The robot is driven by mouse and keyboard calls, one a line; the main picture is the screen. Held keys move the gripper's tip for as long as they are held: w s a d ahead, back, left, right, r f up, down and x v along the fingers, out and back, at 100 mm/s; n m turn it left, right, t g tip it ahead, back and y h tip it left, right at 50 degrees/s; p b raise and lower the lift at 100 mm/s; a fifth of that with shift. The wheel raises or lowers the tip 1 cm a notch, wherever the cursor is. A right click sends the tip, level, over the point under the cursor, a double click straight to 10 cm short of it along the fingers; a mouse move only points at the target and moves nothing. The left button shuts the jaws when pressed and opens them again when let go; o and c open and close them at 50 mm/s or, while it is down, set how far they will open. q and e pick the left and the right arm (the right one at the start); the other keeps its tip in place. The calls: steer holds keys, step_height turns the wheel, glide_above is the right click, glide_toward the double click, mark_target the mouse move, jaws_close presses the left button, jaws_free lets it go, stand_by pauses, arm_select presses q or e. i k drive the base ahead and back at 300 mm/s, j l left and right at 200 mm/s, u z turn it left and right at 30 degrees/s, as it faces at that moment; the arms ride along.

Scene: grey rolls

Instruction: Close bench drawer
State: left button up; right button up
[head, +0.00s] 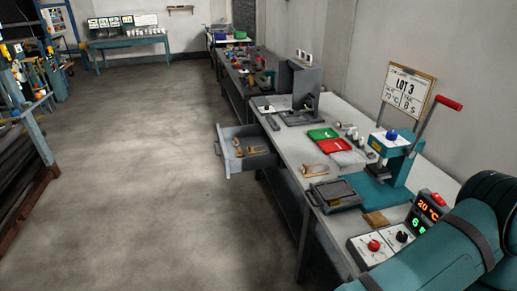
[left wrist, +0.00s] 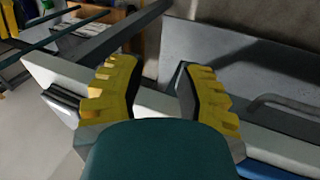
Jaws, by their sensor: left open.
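The bench drawer (head: 262,161) is pulled open from the left side of the long bench (head: 290,150), toward the aisle. Its dark handle (head: 218,148) is on the outer front face. Small tan items lie inside it. The head view does not show my left gripper. In the left wrist view my left gripper (left wrist: 157,76) is open, its yellow ridged fingers apart with nothing clearly held. A pale edge (left wrist: 50,75) with a dark handle-like strip (left wrist: 65,103) runs behind the fingers; I cannot tell whether it is the drawer front. My right gripper is not in view.
A teal press (head: 395,160) with a red-tipped lever, green and red trays (head: 330,146), a grey fixture (head: 335,194) and a control box (head: 380,245) crowd the bench top. The floor (head: 140,160) left of the drawer is clear. A rack (head: 25,120) stands at far left.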

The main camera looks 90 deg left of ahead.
mark_target(253, 135)
steer(key=k+j+u, duration=0.1)
steer(key=k+j, duration=0.35)
steer(key=k, duration=0.2)
steer(key=j+u, duration=0.1)
steer(key=u, duration=2.7)
steer(key=i+l, duration=0.15)
steer(key=i, duration=0.35)
steer(key=i+l, duration=0.15)
steer(key=i, duration=0.4)
steer(key=i+l, duration=0.15)
steer(key=i, duration=0.35)
steer(key=i+l, duration=0.1)
steer(key=i, duration=0.4)
